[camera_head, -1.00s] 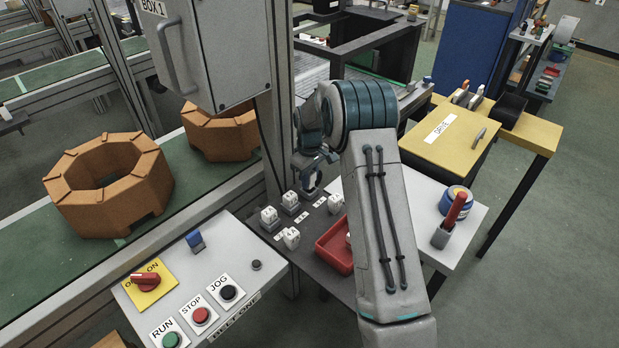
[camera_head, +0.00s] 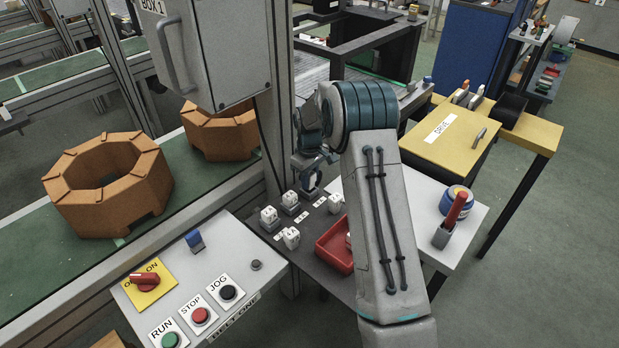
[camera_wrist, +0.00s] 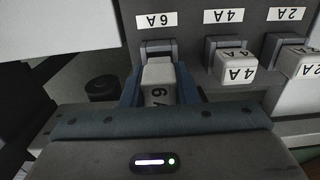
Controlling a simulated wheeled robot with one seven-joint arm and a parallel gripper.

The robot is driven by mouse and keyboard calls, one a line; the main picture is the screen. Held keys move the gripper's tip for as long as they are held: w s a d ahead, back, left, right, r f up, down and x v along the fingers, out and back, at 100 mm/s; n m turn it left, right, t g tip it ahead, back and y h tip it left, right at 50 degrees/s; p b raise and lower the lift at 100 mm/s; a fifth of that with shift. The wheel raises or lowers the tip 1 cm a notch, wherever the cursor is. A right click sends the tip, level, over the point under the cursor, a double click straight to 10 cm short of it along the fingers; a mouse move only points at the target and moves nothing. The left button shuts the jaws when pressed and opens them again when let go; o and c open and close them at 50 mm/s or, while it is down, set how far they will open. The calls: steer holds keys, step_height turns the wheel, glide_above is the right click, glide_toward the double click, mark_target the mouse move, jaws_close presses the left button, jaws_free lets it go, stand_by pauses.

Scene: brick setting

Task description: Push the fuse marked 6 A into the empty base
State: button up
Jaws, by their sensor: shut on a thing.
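In the wrist view, the white fuse (camera_wrist: 158,83) marked 6 A is held between the two blue-grey fingers of my gripper (camera_wrist: 158,90). Its marking reads upside down. The fuse is lined up with the dark base (camera_wrist: 157,48) under the 6A label (camera_wrist: 156,19). Its far end is at the mouth of that base; I cannot tell how deep it sits. In the head view, my gripper (camera_head: 309,186) is down at the back of the fuse panel, and my arm hides part of it.
Beside it in the wrist view, a 4 A fuse (camera_wrist: 234,68) and a 2 A fuse (camera_wrist: 303,64) sit in their bases. In the head view, a red bin (camera_head: 331,251) stands to the right of the fuses, close to my arm. A grey box (camera_head: 205,50) hangs at the left.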

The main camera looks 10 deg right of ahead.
steer(key=shift+f+b, duration=0.6)
steer(key=shift+f, duration=0.3)
steer(key=o, duration=1.1)
steer(key=shift+r, duration=0.1)
step_height(320, 180, up, 14)
steer(key=shift+f+b, duration=0.25)
steer(key=shift+b, duration=0.35)
steer(key=shift+r, duration=0.1)
